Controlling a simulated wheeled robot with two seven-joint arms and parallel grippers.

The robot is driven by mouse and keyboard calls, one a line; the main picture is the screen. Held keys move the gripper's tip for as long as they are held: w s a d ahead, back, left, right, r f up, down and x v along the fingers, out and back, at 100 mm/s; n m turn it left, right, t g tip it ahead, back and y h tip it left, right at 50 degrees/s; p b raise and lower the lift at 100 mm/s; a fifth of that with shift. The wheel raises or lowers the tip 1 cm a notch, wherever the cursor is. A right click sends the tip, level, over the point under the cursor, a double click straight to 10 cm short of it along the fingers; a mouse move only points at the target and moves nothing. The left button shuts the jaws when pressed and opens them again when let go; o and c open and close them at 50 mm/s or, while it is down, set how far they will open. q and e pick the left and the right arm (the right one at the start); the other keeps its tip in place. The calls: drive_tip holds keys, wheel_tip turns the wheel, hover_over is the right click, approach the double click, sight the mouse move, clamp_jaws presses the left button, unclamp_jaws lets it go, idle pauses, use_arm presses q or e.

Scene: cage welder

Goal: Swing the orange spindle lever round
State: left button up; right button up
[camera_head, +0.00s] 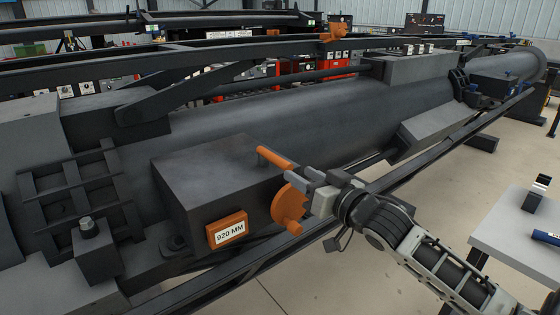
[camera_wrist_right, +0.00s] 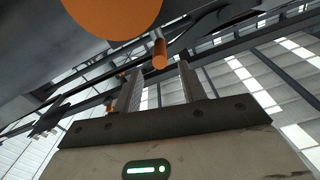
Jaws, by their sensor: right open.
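The orange spindle lever shows on the right end of a dark grey box (camera_head: 215,180). It has a round orange disc (camera_head: 288,206), a short knob low on the disc, and an orange bar-like handle (camera_head: 274,158) at the top. My right gripper (camera_head: 297,184) is beside the disc, just below the upper handle, and partly covers the lever. In the right wrist view, the disc (camera_wrist_right: 115,14) fills the top. An orange peg (camera_wrist_right: 160,54) lies in line with the gap between my open fingers (camera_wrist_right: 161,74); contact cannot be told. My left gripper is not in view.
An orange-framed "920 MM" sign (camera_head: 227,230) is on the box. A long grey cylinder (camera_head: 300,115) runs behind it. A dark rail (camera_head: 410,170) passes below and behind my right arm. A pale table (camera_head: 520,232) with small items stands at right. Open floor lies between.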

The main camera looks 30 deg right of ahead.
sight(280, 158)
drive_tip(key=w, duration=0.8)
drive_tip(key=shift+w+a+p, duration=0.15)
drive_tip(key=shift+a+p, duration=0.2)
clamp_jaws()
